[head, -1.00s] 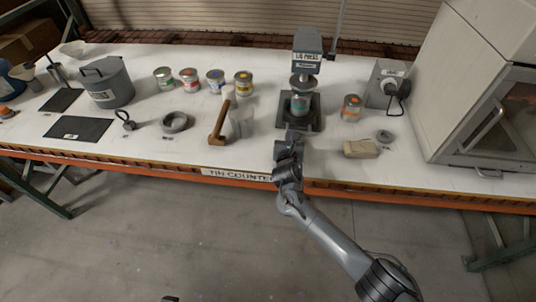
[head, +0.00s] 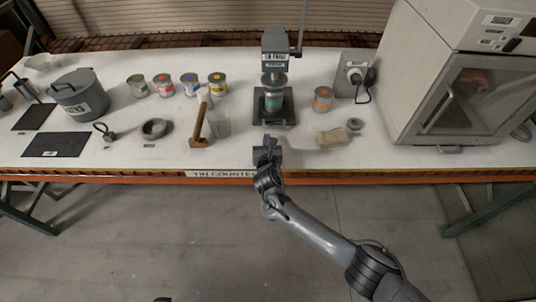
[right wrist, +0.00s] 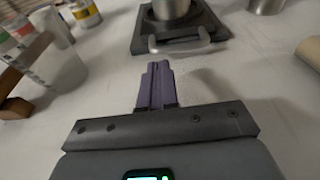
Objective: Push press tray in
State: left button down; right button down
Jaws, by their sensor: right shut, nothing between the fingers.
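The lid press (head: 275,52) stands at the back of the counter. Its dark press tray (head: 259,117) lies at its foot, with a tin (head: 274,103) on it under the round press plate. In the right wrist view the tray (right wrist: 143,45) shows a pale handle (right wrist: 180,42) along its near edge, and the tin's lower part (right wrist: 171,8). My right gripper (head: 265,140) is in front of the tray, over the counter's front part. Its purple fingers (right wrist: 155,84) are together and empty, pointing at the handle with a gap between. My left gripper is out of view.
A mallet (head: 199,127) and a clear cup (head: 220,126) stand left. A large cabinet (head: 415,75) fills the right end. The counter directly before the tray is clear.

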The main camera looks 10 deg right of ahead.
jog(key=p+v, duration=0.2)
jog(key=v, duration=0.7)
jog(key=shift+s+a+r, duration=0.1)
jog(key=shift+s+r, duration=0.05)
jog(key=s+f+m+g, duration=0.1)
jog(key=s+f+g, duration=0.2)
jog(key=s+f, duration=1)
jog(key=s+d+f+m+g+y, duration=0.1)
jog(key=s+f+m+g, duration=0.15)
jog(key=s, duration=0.25)
jog(key=s+d+f+m+g, duration=0.1)
jog(key=s+m, duration=0.2)
jog(key=s, duration=0.2)
jog(key=s+d+f+m+g+y, duration=0.1)
jog(key=s+d+f+m+g, duration=0.15)
jog(key=s, duration=0.25)
jog(key=s+d+r+m+g, duration=0.1)
jog(key=s+d+r+m, duration=0.4)
jog(key=r+m, duration=0.45)
jog(key=s+d+r+m+g, duration=0.2)
jog(key=s+d+r+m, duration=0.4)
jog(key=m, duration=0.7)
notch_tip(320, 180, up, 25)
jog(key=w+a+p, duration=0.1)
jog(key=p, duration=2.3)
jog(key=shift+a+m, duration=0.35)
jog(key=shift+m, duration=0.1)
